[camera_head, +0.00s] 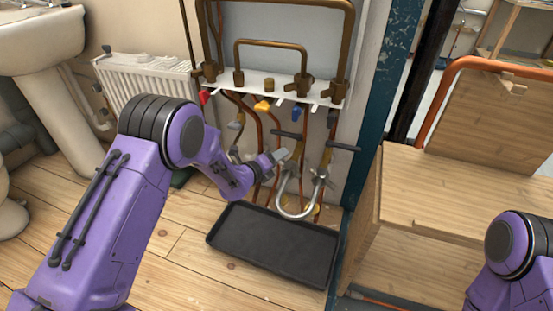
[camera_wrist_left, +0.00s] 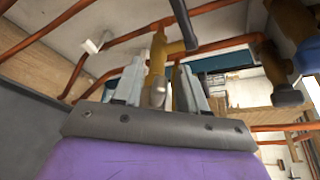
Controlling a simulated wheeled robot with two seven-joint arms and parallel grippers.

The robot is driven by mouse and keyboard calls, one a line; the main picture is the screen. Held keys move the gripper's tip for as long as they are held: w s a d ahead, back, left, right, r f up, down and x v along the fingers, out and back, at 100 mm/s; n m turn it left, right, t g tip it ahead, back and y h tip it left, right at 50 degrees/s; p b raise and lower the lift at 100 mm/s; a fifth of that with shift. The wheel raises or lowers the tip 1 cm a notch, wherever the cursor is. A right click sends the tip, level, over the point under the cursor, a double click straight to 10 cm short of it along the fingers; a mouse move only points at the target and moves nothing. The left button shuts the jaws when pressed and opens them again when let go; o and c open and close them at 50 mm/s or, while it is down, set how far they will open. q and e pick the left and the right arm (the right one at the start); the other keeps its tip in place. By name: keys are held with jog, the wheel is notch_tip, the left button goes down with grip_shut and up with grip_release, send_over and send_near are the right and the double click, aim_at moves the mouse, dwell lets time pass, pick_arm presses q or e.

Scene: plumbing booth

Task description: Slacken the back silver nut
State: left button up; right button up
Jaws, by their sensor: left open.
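A silver U-shaped pipe (camera_head: 296,212) hangs below the valves, with a silver nut (camera_head: 319,174) on its right end. The nut at its left end, likely the back one, is partly hidden by my left gripper (camera_head: 280,156), which points toward it from the left. In the left wrist view, my left gripper (camera_wrist_left: 160,88) has its two grey fingers apart. A brass fitting with a silvery lower end (camera_wrist_left: 158,93) shows between them; I cannot tell whether the fingers touch it. My right arm shows at the lower right, but its gripper is out of view.
A black tray (camera_head: 273,246) lies on the wooden floor below the pipe. Copper pipes and a white valve rail (camera_head: 268,84) stand behind. A wooden bench (camera_head: 450,195) stands at right, a white radiator (camera_head: 145,78) at left. Copper pipes (camera_wrist_left: 75,77) crowd around my left gripper.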

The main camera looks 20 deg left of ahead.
pick_arm(q)
grip_shut()
jog(key=shift+a+f, duration=0.1)
jog(key=shift+f, duration=0.05)
pick_arm(e)
jog(key=shift+f, duration=0.15)
pick_arm(q)
notch_tip(320, 180, down, 6)
jog(key=n+t+h+b, duration=0.1)
jog(key=n+t+b, duration=0.3)
jog(key=n+b, duration=0.4)
jog(key=shift+n+t+h, duration=0.4)
jog(key=shift+n, duration=2.2)
pick_arm(e)
jog(key=s+f+n+g+y, duration=0.2)
jog(key=s+f+n+g, duration=0.3)
jog(key=s+f, duration=0.1)
jog(key=shift+s+g, duration=0.4)
jog(key=shift+s, duration=0.2)
pick_arm(q)
jog(key=shift+f, duration=0.1)
pick_arm(e)
jog(key=shift+a, duration=0.1)
pick_arm(q)
grip_release()
